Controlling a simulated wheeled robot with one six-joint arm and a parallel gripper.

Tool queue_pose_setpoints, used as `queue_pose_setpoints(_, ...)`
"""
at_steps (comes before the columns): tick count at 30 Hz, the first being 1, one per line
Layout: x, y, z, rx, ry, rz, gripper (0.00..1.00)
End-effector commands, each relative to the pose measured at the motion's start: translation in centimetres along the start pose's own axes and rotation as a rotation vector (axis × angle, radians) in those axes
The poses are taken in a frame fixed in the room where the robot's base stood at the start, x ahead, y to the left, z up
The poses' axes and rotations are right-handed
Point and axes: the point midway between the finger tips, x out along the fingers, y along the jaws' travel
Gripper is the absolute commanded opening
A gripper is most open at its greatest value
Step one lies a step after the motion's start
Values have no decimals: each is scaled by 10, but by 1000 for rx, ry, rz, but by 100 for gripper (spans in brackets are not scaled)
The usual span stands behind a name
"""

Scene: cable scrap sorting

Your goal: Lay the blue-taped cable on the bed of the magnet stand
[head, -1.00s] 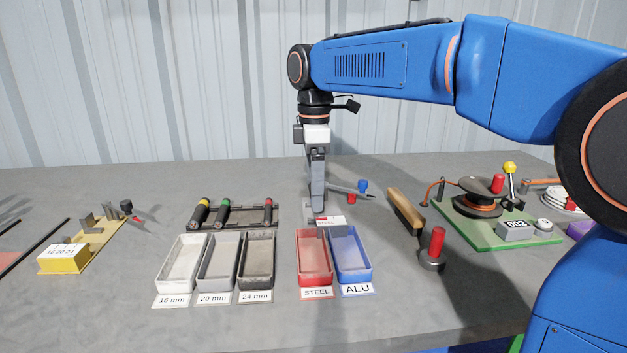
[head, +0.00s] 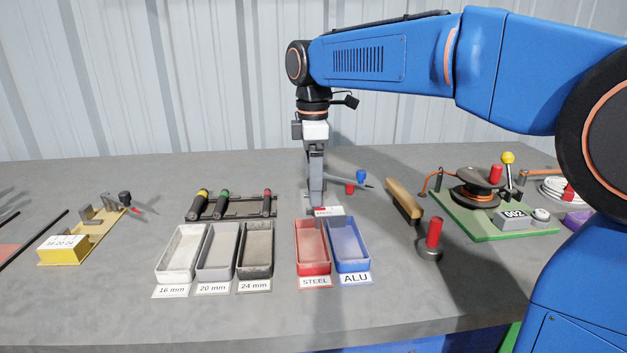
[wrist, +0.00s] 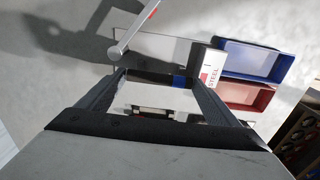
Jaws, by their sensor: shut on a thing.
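My gripper (head: 316,206) points down just behind the red and blue bins, at the magnet stand. In the wrist view the gripper (wrist: 155,82) is shut on the blue-taped cable, whose blue tape (wrist: 180,82) shows by the right finger. Most of the cable is hidden in the head view. I cannot tell whether the cable touches the bed.
The red STEEL bin (head: 298,262) and blue ALU bin (head: 366,262) stand in front of the gripper. A wooden-handled brush (head: 403,200) and a red-handled tool (head: 434,236) are to the right.

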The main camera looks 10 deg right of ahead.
Motion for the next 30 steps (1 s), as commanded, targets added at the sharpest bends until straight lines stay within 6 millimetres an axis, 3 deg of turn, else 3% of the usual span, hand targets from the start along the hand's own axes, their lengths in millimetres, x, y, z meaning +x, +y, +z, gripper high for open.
queue_pose_setpoints(1, 8, -1, -1, -1, -4, -16, 66)
queue_pose_setpoints(30, 21, -1, -4, -1, 0, -15, 66)
